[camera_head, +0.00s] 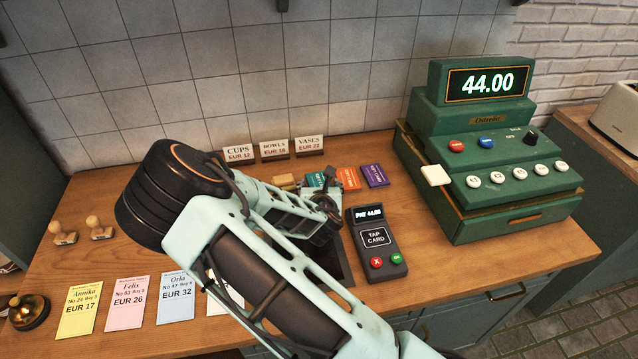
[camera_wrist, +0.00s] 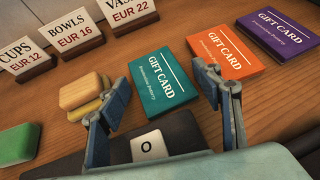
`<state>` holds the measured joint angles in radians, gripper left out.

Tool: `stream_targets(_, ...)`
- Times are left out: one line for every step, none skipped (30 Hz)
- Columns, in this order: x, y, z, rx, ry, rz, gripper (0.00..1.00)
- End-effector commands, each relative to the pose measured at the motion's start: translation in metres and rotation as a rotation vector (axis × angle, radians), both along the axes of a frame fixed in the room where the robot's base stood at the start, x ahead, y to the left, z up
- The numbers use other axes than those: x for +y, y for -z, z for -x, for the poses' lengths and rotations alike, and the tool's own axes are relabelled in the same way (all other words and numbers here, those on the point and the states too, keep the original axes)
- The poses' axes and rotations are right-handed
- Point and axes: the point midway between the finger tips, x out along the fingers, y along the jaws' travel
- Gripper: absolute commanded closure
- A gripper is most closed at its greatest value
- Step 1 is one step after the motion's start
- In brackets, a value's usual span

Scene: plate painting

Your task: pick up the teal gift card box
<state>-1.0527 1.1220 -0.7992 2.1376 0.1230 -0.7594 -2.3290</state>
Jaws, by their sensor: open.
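The teal gift card box (camera_wrist: 163,88) lies on the wooden counter in the wrist view, just ahead of my gripper and between the lines of its two fingers. In the head view only a part of the teal box (camera_head: 315,180) shows behind my gripper. My gripper (camera_wrist: 165,95) is open and empty, its two blue-grey fingers apart with the left fingertip close to the box's left edge. In the head view my gripper (camera_head: 325,210) is over the counter near the gift cards. I cannot tell its exact height above the box.
An orange gift card box (camera_wrist: 224,52) and a purple one (camera_wrist: 280,38) lie to the right. Yellowish blocks (camera_wrist: 88,95) sit to the left, beside a green block (camera_wrist: 18,145). Price signs (camera_head: 275,149) stand behind. A card terminal (camera_head: 376,242) and green cash register (camera_head: 490,150) stand to the right.

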Motion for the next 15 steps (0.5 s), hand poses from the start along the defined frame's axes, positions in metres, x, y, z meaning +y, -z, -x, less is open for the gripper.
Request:
stream_targets(-0.0001, 0.0003, 0.0001, 0.0, 0.0, 0.0, 0.41)
stream_targets(-0.0001, 0.0003, 0.0001, 0.0, 0.0, 0.0, 0.41)
stream_targets(-0.0002, 0.0002, 0.0002, 0.0, 0.001, 0.0, 0.41)
stream_targets(-0.0002, 0.0002, 0.0002, 0.0, 0.001, 0.0, 0.41)
stream_targets(-0.0002, 0.0001, 0.0002, 0.0, 0.001, 0.0, 0.43)
stream_targets(-0.0002, 0.0001, 0.0003, 0.0, 0.001, 0.0, 0.47)
stream_targets(-0.0002, 0.0001, 0.0003, 0.0, 0.001, 0.0, 0.51)
stream_targets(-0.0002, 0.0001, 0.0003, 0.0, 0.001, 0.0, 0.54)
stream_targets(-0.0002, 0.0, 0.0004, 0.0, 0.001, 0.0, 0.58)
stream_targets(-0.0002, 0.0, 0.0004, 0.0, 0.001, 0.0, 0.62)
stream_targets(-0.0003, 0.0, 0.0004, 0.0, 0.001, 0.0, 0.65)
stream_targets(-0.0003, 0.0001, 0.0004, 0.0, 0.001, 0.0, 0.69)
stream_targets(-0.0003, 0.0001, 0.0005, 0.001, 0.001, 0.0, 0.72)
stream_targets(-0.0003, 0.0002, 0.0005, 0.001, 0.001, 0.0, 0.72)
stream_targets(-0.0003, 0.0002, 0.0005, 0.001, 0.001, 0.0, 0.72)
